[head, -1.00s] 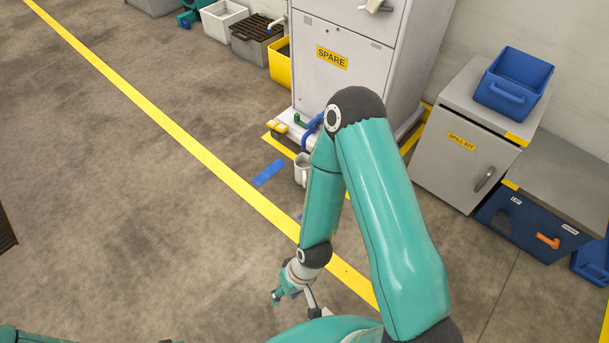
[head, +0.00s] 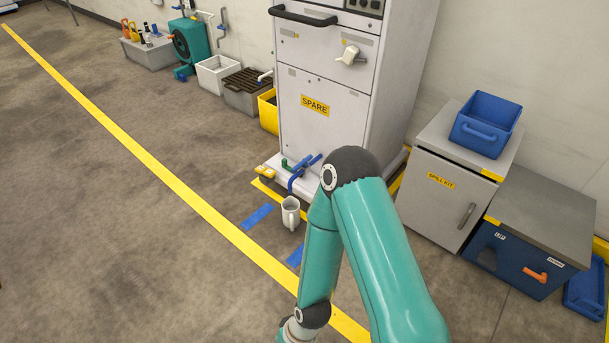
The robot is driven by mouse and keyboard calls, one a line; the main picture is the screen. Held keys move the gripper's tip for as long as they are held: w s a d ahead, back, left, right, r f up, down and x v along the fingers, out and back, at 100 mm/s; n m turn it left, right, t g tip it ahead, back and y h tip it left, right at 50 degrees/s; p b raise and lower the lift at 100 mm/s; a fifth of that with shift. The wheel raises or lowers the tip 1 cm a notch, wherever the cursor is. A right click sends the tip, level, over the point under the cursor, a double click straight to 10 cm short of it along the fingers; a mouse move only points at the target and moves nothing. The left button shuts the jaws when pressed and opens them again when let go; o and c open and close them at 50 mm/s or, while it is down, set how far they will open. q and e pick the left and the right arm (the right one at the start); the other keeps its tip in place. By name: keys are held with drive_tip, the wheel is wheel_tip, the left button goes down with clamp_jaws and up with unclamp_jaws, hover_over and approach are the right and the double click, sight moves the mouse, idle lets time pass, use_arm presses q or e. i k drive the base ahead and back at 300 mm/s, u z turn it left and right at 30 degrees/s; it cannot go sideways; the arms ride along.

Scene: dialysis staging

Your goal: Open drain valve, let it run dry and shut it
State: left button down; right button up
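The white machine labelled SPARE (head: 325,115) stands at centre. Low on its front are a green pipe fitting (head: 303,163) and a blue valve lever (head: 311,161). A blue drain spout (head: 292,184) bends down from there. A white jug (head: 290,212) with a handle stands on the floor below the spout. Whether liquid runs, or is in the jug, I cannot tell. My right arm (head: 385,250) stands in front, to the right of the jug and apart from it. Its wrist reaches the bottom edge, and the gripper is cut off below. My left gripper is not in view.
Blue tape marks (head: 257,216) and a yellow floor line (head: 190,194) lie near the jug. A grey spill kit cabinet (head: 440,190) with a blue bin (head: 485,123) and a dark blue chest (head: 515,262) stand right. Crates (head: 216,72) line the back wall. The left floor is clear.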

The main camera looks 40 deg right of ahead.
sight(303, 162)
drive_tip(key=u, duration=0.15)
drive_tip(key=k, duration=0.15)
drive_tip(key=z, duration=0.9)
drive_tip(key=i, duration=1.9)
drive_tip(key=u, duration=0.45)
